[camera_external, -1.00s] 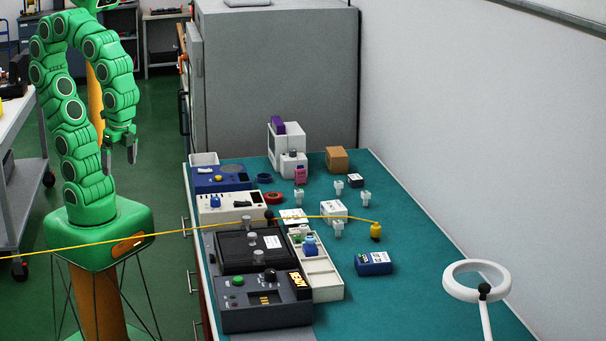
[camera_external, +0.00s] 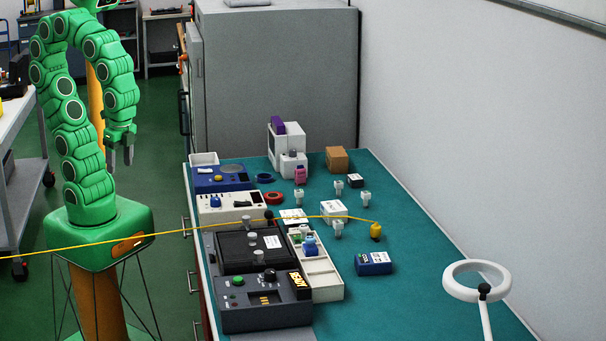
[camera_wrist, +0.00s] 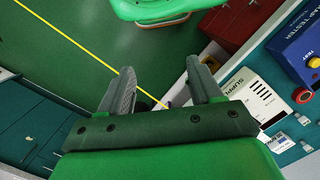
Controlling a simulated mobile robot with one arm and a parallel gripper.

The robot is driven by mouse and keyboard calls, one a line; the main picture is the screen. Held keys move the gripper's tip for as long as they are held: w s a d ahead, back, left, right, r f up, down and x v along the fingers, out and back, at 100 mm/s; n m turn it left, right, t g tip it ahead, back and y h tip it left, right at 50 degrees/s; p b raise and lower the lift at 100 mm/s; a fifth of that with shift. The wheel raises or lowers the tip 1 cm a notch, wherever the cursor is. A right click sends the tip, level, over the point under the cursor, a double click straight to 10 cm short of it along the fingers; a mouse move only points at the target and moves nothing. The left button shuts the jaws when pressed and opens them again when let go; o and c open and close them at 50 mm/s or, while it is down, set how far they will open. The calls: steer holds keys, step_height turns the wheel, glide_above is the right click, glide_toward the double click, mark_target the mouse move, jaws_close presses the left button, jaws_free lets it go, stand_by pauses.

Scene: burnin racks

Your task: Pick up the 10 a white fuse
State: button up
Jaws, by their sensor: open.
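Several small whitish plug-like pieces stand on the teal bench: one near the pink item (camera_external: 299,195), one behind the white box (camera_external: 338,187), one to the right (camera_external: 365,198) and one in front of that box (camera_external: 338,229). They look like fuses, but their ratings are too small to read, so I cannot tell which is 10 A. My gripper (camera_external: 121,160) hangs left of the bench, well away from these pieces, pointing down. In the wrist view it (camera_wrist: 160,72) is open and empty, above the green floor.
The bench (camera_external: 420,290) has blue, white and black instruments along its left edge. A compartment tray (camera_external: 322,282) sits beside them. A yellow cable (camera_external: 170,234) crosses in front of my arm. A ring lamp (camera_external: 450,284) stands front right.

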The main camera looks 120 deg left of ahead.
steer(key=w+a+r+n+t+h, duration=0.15)
steer(key=w+a+r+n, duration=0.25)
steer(key=w, duration=0.6)
steer(key=w+a+r+n+t, duration=0.3)
steer(key=w+r, duration=0.1)
steer(key=w, duration=0.7)
steer(key=w+a+r+n+t+h, duration=0.15)
steer(key=w+a+r+n, duration=0.3)
steer(key=w, duration=0.55)
steer(key=w+a+f+n+t+h, duration=0.2)
steer(key=w+a+f+n+t, duration=0.15)
steer(key=w+f, duration=0.2)
steer(key=w+a+f+n+t+h, duration=0.2)
steer(key=w+a+f+n, duration=0.25)
steer(key=w, duration=0.25)
steer(key=n+t+y, duration=0.3)
steer(key=n, duration=1)
glide_toward(338, 230)
steer(key=shift+s+a+r, duration=0.3)
steer(key=shift+s+r, duration=0.1)
steer(key=shift+r, duration=0.35)
steer(key=shift+a+f, duration=0.1)
steer(key=shift+a+x, duration=0.2)
steer(key=shift+x, duration=3.6)
